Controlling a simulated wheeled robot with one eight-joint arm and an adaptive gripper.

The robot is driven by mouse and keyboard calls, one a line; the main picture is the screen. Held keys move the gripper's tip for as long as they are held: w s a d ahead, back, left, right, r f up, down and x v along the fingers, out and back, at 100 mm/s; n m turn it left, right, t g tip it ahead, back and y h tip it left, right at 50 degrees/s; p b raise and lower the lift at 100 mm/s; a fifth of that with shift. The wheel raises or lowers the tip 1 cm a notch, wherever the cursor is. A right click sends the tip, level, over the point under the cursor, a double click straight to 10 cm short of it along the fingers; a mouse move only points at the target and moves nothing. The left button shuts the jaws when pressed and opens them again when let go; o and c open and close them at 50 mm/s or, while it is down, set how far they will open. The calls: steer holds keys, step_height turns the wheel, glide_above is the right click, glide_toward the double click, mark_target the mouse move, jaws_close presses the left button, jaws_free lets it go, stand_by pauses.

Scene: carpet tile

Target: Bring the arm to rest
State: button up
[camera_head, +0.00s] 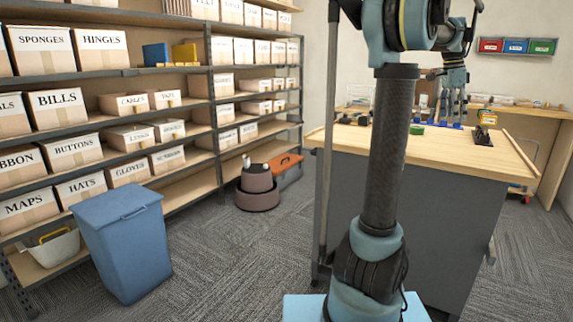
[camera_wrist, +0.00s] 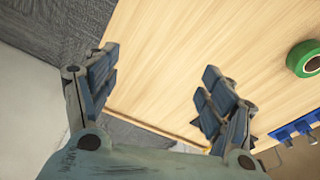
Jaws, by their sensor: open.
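My arm rises through the middle of the head view and bends over to the right above a wooden workbench (camera_head: 470,150). My gripper (camera_head: 452,122) hangs above the bench top in the head view. In the wrist view my gripper (camera_wrist: 160,85) has its fingers spread wide apart, with nothing between them. The bare light wood of the bench (camera_wrist: 175,45) shows below and between the fingers. A green roll of tape (camera_wrist: 303,58) lies on the bench to the right of the fingers, apart from them.
A blue piece (camera_wrist: 295,128) lies near the tape. A black and yellow tool (camera_head: 484,128) is on the bench's right. Shelves of labelled boxes (camera_head: 72,150) line the left wall. A blue bin (camera_head: 125,245) stands before them. Carpet (camera_head: 235,265) is clear between bin and bench.

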steer(key=s+a+f+n, duration=0.4)
steer(key=s+a+f, duration=0.1)
steer(key=a, duration=0.5)
steer(key=s+a+f+n+t, duration=0.1)
steer(key=s+a+f+n, duration=0.3)
steer(key=a+f, duration=0.3)
steer(key=s+a+f+n+t+y, duration=0.1)
steer(key=s+a+f+n, duration=0.4)
steer(key=a, duration=0.9)
step_height(320, 180, down, 2)
steer(key=shift+s+a+f+n, duration=0.15)
steer(key=shift+s+n, duration=0.15)
steer(key=shift+n, duration=0.3)
steer(key=s+a+f+n, duration=0.2)
steer(key=s+f, duration=0.1)
steer(key=f, duration=0.1)
steer(key=s+a+f+n, duration=0.2)
steer(key=s+f, duration=0.1)
steer(key=f, duration=0.1)
steer(key=s+a+f+n, duration=0.2)
steer(key=s+f, duration=0.1)
steer(key=f, duration=0.1)
steer(key=shift+a+f+t+y, duration=0.3)
steer(key=shift+a+f+y, duration=0.1)
steer(key=shift+c, duration=0.2)
